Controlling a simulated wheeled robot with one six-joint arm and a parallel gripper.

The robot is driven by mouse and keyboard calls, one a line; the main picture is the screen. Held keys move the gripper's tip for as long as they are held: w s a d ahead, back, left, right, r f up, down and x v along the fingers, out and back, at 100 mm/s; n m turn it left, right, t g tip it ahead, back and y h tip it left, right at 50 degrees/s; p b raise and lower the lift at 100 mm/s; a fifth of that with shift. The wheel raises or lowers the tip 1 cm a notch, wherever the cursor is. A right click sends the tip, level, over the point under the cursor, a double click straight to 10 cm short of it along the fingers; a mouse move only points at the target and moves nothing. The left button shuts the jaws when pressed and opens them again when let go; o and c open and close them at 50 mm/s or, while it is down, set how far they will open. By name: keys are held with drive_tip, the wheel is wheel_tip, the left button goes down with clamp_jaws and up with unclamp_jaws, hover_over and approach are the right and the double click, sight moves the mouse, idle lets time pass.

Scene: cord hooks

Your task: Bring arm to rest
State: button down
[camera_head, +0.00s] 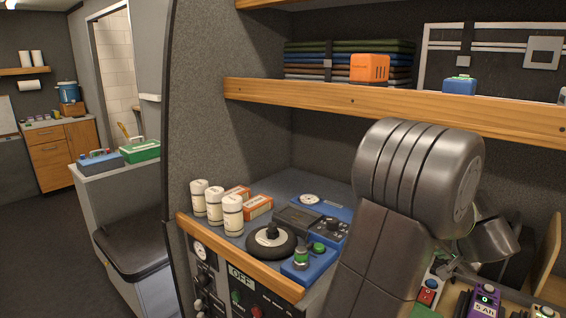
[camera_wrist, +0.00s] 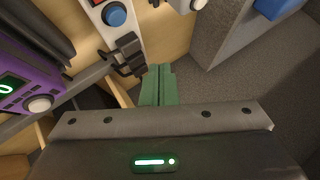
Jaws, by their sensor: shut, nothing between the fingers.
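My gripper (camera_wrist: 158,72) shows in the wrist view as two green fingers pressed together with nothing between them. Its tips point away from the camera, toward a tan wooden surface. A black ribbed, hook-like part (camera_wrist: 125,52) is just left of the fingertips; I cannot tell whether they touch.
A white device with a blue button (camera_wrist: 115,16) and a purple device (camera_wrist: 30,88) are close to my gripper. A wooden shelf (camera_head: 300,96) runs behind my arm. White canisters (camera_head: 233,216) and a black round knob (camera_head: 271,243) stand on the left counter. Grey floor is open at far left.

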sight(434, 285)
wheel_tip(434, 285, down, 4)
drive_tip(key=shift+r+b, duration=0.1)
drive_tip(key=shift+b, duration=1.6)
drive_tip(key=shift+r+b, duration=0.1)
drive_tip(key=shift+b, duration=0.3)
wheel_tip(434, 285, up, 3)
drive_tip(key=shift+f+p, duration=0.2)
drive_tip(key=shift+p, duration=0.5)
wheel_tip(434, 285, down, 3)
drive_tip(key=shift+r+b, duration=0.1)
drive_tip(key=shift+b, duration=0.8)
drive_tip(key=shift+r+p, duration=0.65)
drive_tip(key=shift+p, duration=0.35)
drive_tip(key=shift+f+p, duration=0.1)
drive_tip(key=shift+p, duration=0.8)
